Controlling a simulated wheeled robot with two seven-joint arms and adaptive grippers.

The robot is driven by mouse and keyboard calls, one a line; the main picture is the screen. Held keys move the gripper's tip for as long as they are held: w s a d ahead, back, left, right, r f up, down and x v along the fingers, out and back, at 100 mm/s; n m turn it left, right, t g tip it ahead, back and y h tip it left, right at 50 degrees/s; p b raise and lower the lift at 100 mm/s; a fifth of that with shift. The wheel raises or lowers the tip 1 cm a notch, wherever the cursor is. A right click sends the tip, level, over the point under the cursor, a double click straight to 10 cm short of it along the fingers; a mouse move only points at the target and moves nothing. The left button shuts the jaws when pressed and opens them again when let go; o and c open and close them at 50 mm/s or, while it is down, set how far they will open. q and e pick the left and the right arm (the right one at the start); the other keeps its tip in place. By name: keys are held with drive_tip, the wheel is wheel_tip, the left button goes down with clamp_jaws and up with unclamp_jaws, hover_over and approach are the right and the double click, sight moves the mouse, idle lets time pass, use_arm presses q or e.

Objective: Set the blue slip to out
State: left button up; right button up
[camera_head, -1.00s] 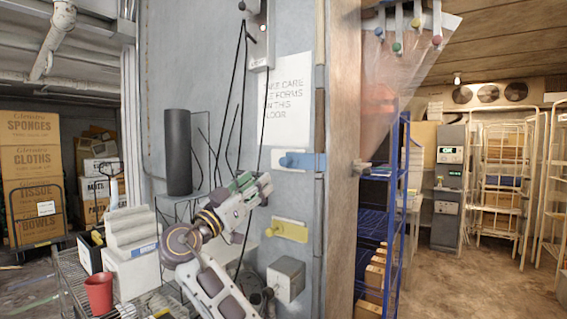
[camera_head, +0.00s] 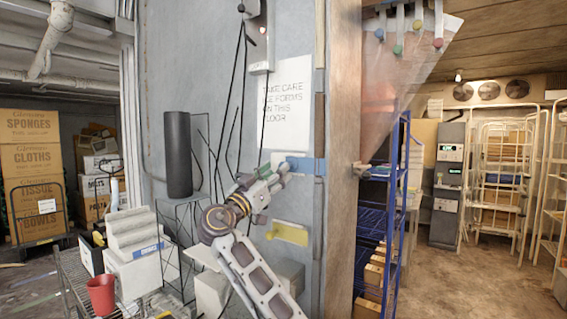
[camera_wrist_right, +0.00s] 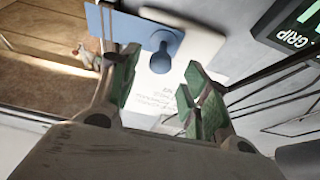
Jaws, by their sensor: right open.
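The blue slip (camera_head: 308,166) is a flat bar with a round knob, set on a pale plate on the grey wall panel, close to the panel's right edge. In the right wrist view the blue slip (camera_wrist_right: 132,32) shows at the top, with its knob (camera_wrist_right: 162,50) sticking out toward the jaws. My right gripper (camera_head: 276,176) is just left of and slightly below the slip. Its green-padded fingers (camera_wrist_right: 163,88) are open and empty, with the knob beyond the gap between them. The fingertips partly hide the pale plate. My left gripper is not in view.
A yellow slip (camera_head: 289,234) sits lower on the panel. A notice (camera_head: 284,100) hangs above and a dark cylinder (camera_head: 178,154) stands to the left. A wire cart (camera_head: 70,285) with a red cup (camera_head: 101,293) stands at lower left. Blue shelving (camera_head: 372,224) stands right of the doorway post.

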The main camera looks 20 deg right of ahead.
sight(300, 166)
drive_tip(key=shift+p+x, duration=0.7)
drive_tip(key=shift+x, duration=1.75)
clamp_jaws()
